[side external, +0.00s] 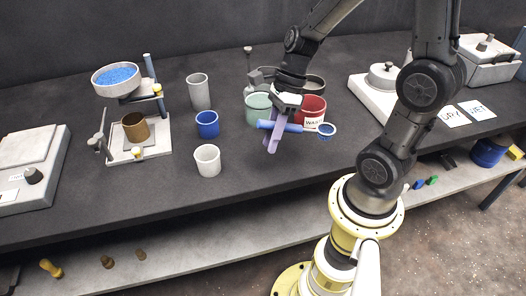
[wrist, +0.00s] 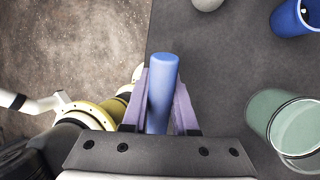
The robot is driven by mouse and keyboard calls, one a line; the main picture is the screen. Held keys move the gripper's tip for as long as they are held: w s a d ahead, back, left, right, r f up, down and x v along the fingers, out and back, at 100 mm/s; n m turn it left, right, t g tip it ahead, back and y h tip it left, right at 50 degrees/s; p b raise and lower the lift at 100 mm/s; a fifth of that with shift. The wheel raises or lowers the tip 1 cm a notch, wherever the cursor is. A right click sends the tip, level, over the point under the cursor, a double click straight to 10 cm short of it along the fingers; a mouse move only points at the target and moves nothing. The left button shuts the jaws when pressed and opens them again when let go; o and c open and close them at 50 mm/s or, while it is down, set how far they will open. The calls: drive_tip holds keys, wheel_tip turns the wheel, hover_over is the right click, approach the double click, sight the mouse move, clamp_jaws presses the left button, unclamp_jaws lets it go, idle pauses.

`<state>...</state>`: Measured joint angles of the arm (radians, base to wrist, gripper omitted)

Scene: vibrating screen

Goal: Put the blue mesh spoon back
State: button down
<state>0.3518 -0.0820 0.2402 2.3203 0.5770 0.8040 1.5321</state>
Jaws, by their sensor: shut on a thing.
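The blue mesh spoon (side external: 326,129) is in my gripper, above the front part of the bench. In the side view its blue handle points left and its round mesh head sticks out to the right. My gripper (side external: 273,138) has purple fingers, shut on the handle. In the wrist view the blue handle (wrist: 162,90) lies between the two purple fingers, its end reaching past them; the mesh head is hidden there. A red cup labelled as waste (side external: 313,108) and a green cup (side external: 257,108) stand just behind the gripper.
A blue cup (side external: 207,124), a white cup (side external: 207,161) and a grey cup (side external: 198,91) stand left of the gripper. Further left is a stand with a blue-filled bowl (side external: 116,79) above a brown cup (side external: 135,127). A white balance (side external: 372,98) stands right. The bench front between is clear.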

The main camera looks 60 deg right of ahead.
drive_tip(key=w+f, duration=0.2)
drive_tip(key=f, duration=0.1)
drive_tip(key=shift+w, duration=0.2)
drive_tip(key=shift+f, duration=1.7)
drive_tip(key=c, duration=0.7)
unclamp_jaws()
